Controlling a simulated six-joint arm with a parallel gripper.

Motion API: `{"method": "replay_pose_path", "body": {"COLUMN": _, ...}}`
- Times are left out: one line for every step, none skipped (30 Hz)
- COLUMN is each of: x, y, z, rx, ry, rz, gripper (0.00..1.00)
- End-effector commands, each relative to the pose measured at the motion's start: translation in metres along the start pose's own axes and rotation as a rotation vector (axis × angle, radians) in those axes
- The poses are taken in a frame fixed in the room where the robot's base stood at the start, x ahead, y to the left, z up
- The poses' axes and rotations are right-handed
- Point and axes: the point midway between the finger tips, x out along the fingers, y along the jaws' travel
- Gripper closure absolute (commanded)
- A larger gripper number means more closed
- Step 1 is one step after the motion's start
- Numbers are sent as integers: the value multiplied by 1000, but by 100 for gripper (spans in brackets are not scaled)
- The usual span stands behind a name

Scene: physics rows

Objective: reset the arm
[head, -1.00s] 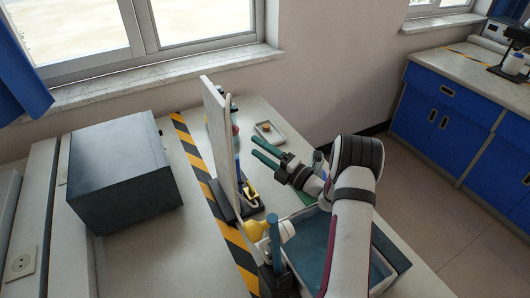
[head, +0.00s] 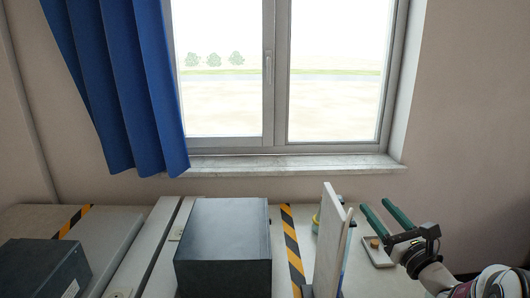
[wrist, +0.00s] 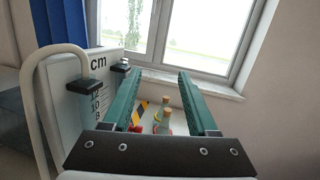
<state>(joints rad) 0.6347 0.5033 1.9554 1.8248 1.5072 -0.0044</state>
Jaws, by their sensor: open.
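My gripper (head: 385,216) is at the lower right of the head view, above the bench and right of an upright white board (head: 327,245). Its two green fingers are apart with nothing held between them. In the wrist view my gripper (wrist: 161,100) also shows open, its fingers pointing toward the window. The board shows there at the left (wrist: 75,100), with "cm" and numbers on its face.
A dark box (head: 222,245) stands on the bench left of a yellow-black stripe (head: 292,245). A small tray (head: 378,253) with a brown item lies below my gripper. Small bottles (wrist: 163,120) show beyond the fingers. A second dark box (head: 40,270) is at far left.

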Motion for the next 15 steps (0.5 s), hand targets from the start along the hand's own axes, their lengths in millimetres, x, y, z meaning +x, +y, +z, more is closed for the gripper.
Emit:
{"method": "replay_pose_path", "body": {"x": 2, "y": 6, "z": 34, "rx": -228, "ry": -17, "rz": -29, "gripper": 41}}
{"method": "replay_pose_path", "body": {"x": 2, "y": 14, "z": 53, "rx": -380, "ry": -21, "rz": -39, "gripper": 41}}
{"method": "replay_pose_path", "body": {"x": 3, "y": 40, "z": 72, "rx": -551, "ry": -22, "rz": 1, "gripper": 41}}
{"method": "replay_pose_path", "body": {"x": 2, "y": 62, "z": 78, "rx": -623, "ry": -23, "rz": 59, "gripper": 41}}
{"method": "replay_pose_path", "body": {"x": 1, "y": 85, "z": 80, "rx": -666, "ry": -22, "rz": 127, "gripper": 41}}
{"method": "replay_pose_path", "body": {"x": -4, "y": 116, "z": 80, "rx": -707, "ry": -23, "rz": 226, "gripper": 41}}
{"method": "replay_pose_path", "body": {"x": -9, "y": 140, "z": 78, "rx": -731, "ry": -23, "rz": 306, "gripper": 41}}
{"method": "replay_pose_path", "body": {"x": -16, "y": 164, "z": 76, "rx": -751, "ry": -20, "rz": 388, "gripper": 41}}
{"method": "replay_pose_path", "body": {"x": -28, "y": 196, "z": 72, "rx": -780, "ry": -16, "rz": 503, "gripper": 41}}
{"method": "replay_pose_path", "body": {"x": -40, "y": 219, "z": 68, "rx": -805, "ry": -11, "rz": 593, "gripper": 41}}
{"method": "replay_pose_path", "body": {"x": -54, "y": 242, "z": 64, "rx": -830, "ry": -3, "rz": 685, "gripper": 41}}
{"method": "replay_pose_path", "body": {"x": -77, "y": 271, "z": 56, "rx": -868, "ry": 11, "rz": 813, "gripper": 41}}
{"method": "replay_pose_path", "body": {"x": -96, "y": 290, "z": 48, "rx": -902, "ry": 25, "rz": 913, "gripper": 41}}
{"method": "replay_pose_path", "body": {"x": -118, "y": 308, "z": 41, "rx": -940, "ry": 41, "rz": 1015, "gripper": 41}}
{"method": "replay_pose_path", "body": {"x": -149, "y": 326, "z": 29, "rx": -993, "ry": 68, "rz": 1149, "gripper": 41}}
